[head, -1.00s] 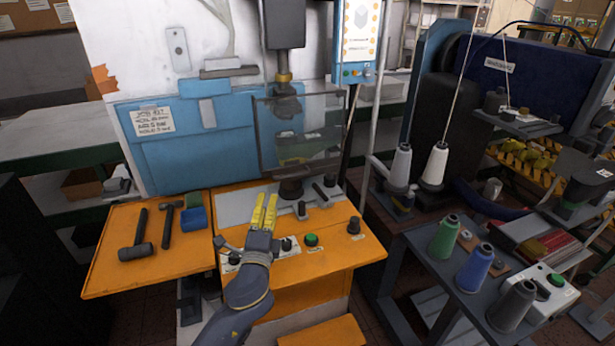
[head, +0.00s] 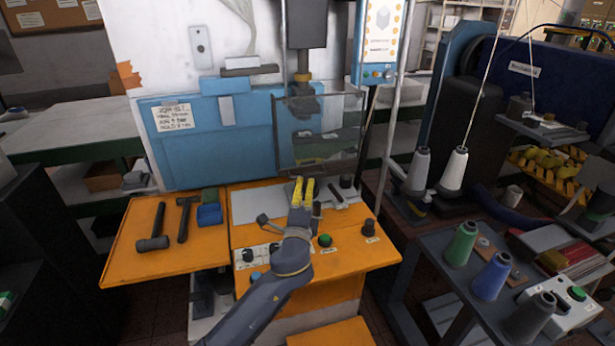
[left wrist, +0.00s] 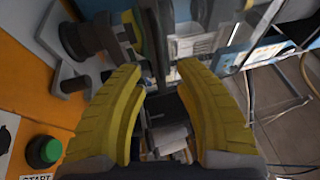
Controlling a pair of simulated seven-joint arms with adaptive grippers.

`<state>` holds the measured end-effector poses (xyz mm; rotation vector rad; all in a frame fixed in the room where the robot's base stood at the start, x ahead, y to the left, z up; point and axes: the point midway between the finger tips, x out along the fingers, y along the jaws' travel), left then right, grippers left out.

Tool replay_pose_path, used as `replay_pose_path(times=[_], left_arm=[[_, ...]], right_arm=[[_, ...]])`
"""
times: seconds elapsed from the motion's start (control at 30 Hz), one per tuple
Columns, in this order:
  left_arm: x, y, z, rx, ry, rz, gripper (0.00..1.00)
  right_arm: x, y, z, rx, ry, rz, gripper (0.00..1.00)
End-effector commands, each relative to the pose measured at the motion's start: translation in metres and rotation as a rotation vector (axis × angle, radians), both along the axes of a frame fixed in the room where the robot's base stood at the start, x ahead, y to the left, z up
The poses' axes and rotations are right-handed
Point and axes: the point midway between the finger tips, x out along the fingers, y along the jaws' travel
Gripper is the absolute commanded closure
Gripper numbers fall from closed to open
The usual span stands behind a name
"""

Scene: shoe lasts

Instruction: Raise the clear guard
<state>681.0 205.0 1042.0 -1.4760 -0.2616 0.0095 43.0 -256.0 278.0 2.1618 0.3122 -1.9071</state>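The clear guard (head: 345,130) is a see-through panel with a dark frame. It hangs down in front of the press head on the blue and white machine, its lower edge just above the orange table (head: 140,278). My left gripper (head: 304,181) has yellow fingers and is just below and in front of the guard's lower edge. In the left wrist view the fingers (left wrist: 157,68) are spread apart with nothing held between them. I cannot tell from the pictures whether they touch the guard. My right gripper is not in view.
A green button (head: 325,241) and knobs sit on the table's front. Two hammers (head: 152,243) and a blue-green block (head: 209,211) lie at left. A post and display (head: 377,40) stand right of the guard. Thread cones (head: 461,243) stand on a separate stand at right.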

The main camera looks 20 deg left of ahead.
Motion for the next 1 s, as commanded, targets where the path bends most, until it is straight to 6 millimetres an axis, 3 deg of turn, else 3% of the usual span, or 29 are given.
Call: replay_pose_path(times=[0.2,0.4,0.97,1.0], left_arm=[[0.033,0.006,0.006,0.002,-0.001,0.001,0.68],[0.051,0.009,0.009,0.002,-0.001,-0.001,0.68],[0.060,0.010,0.010,0.000,0.000,0.000,0.67],[0.060,0.010,0.010,0.000,0.000,0.000,0.71]], right_arm=[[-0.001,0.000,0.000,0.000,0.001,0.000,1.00],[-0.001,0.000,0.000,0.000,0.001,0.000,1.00],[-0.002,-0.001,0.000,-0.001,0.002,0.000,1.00],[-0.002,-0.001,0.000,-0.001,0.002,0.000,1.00]])
